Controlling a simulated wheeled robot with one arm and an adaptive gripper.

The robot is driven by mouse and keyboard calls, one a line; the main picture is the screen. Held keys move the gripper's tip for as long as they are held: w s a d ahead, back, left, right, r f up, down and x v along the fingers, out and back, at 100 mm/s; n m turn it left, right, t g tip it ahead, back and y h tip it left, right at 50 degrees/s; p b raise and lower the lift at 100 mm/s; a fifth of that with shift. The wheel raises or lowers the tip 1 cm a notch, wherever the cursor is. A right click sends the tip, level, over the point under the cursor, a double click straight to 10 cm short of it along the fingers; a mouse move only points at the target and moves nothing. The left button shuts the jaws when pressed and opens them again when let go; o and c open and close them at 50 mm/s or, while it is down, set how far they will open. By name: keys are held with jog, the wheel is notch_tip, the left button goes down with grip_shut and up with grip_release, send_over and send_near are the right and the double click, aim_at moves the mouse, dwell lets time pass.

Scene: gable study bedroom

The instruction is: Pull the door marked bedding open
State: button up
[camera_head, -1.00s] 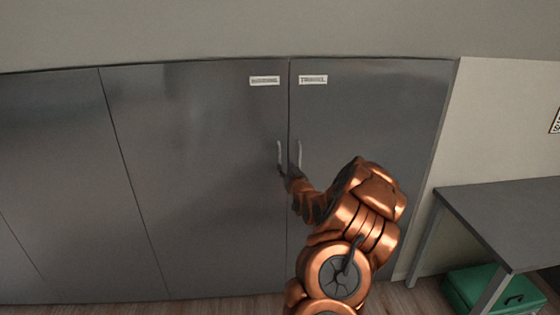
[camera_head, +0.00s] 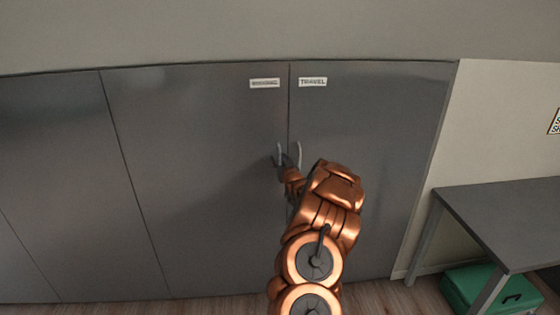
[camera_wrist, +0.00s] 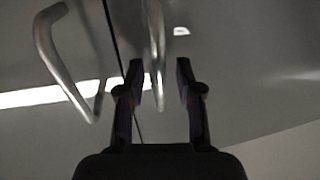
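Two grey doors meet at a seam, each with a pale upright handle beside it. The left door (camera_head: 200,190) carries a label (camera_head: 265,83) too blurred to read surely; the right door (camera_head: 385,130) is marked TRAVEL (camera_head: 313,82). Both look shut. In the wrist view, my open fingers (camera_wrist: 160,85) stand on either side of one handle (camera_wrist: 154,35); another handle (camera_wrist: 55,55) is to the left. Contact is unclear.
More grey door panels (camera_head: 40,170) continue to the left. A dark table (camera_head: 505,215) stands at the right by the pale wall, with a green box (camera_head: 490,288) under it. A strip of wooden floor (camera_head: 380,295) shows in front of the doors.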

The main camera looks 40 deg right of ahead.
jog(key=shift+c, duration=0.5)
grip_shut()
